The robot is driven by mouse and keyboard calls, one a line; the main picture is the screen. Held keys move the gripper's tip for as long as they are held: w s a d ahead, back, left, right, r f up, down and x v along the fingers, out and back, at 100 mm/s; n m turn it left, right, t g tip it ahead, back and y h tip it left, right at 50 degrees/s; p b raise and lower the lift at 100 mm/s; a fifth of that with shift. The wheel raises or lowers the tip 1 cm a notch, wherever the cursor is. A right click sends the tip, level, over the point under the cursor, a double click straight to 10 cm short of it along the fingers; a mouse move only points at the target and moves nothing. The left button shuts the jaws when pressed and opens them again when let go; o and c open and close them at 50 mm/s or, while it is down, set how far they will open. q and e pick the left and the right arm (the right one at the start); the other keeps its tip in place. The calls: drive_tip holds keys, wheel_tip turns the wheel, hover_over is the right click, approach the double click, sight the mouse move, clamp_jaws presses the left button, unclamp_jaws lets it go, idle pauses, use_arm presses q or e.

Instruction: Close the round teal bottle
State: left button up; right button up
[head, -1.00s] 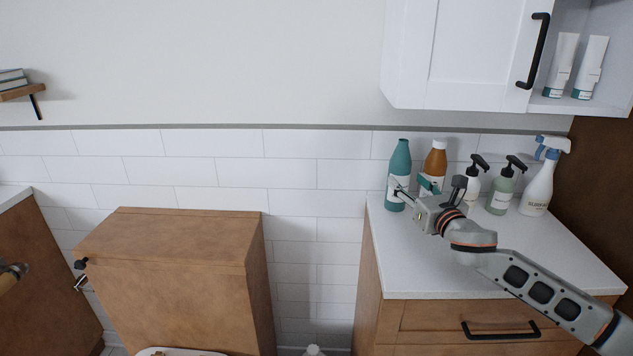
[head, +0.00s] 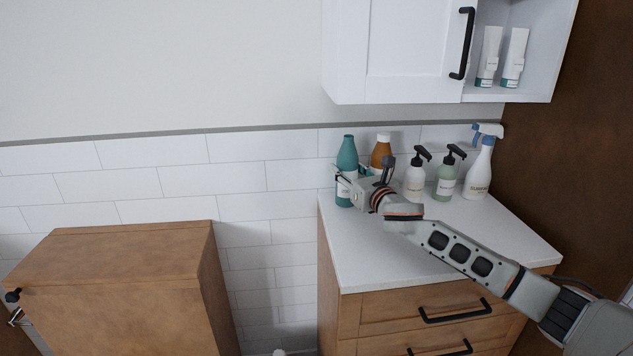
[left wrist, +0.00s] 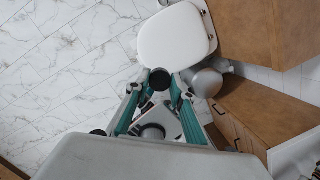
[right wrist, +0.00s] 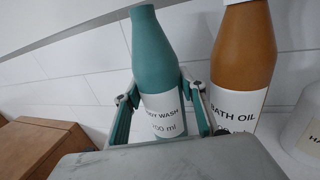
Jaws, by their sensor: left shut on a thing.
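The round teal bottle (head: 347,154) stands upright at the back left corner of the white counter, and its label reads body wash in the right wrist view (right wrist: 155,50). My right gripper (head: 341,177) has its fingers on both sides of the bottle's body, shut on it in the right wrist view (right wrist: 160,92). My left gripper (left wrist: 158,92) is shut on a small black round cap (left wrist: 160,80). In the head view the cap (head: 13,295) is at the far left edge, well away from the bottle.
An amber bath oil bottle (head: 381,152) stands just right of the teal bottle. Two pump bottles (head: 415,182) and a spray bottle (head: 479,175) stand farther right. The counter's front (head: 400,260) is clear. A wooden cabinet (head: 120,280) stands left, and a white wall cabinet (head: 410,50) hangs above.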

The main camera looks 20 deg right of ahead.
sight(351, 144)
drive_tip(key=shift+r, duration=0.15)
drive_tip(key=shift+c, duration=0.3)
use_arm(q)
drive_tip(key=shift+r, duration=0.1)
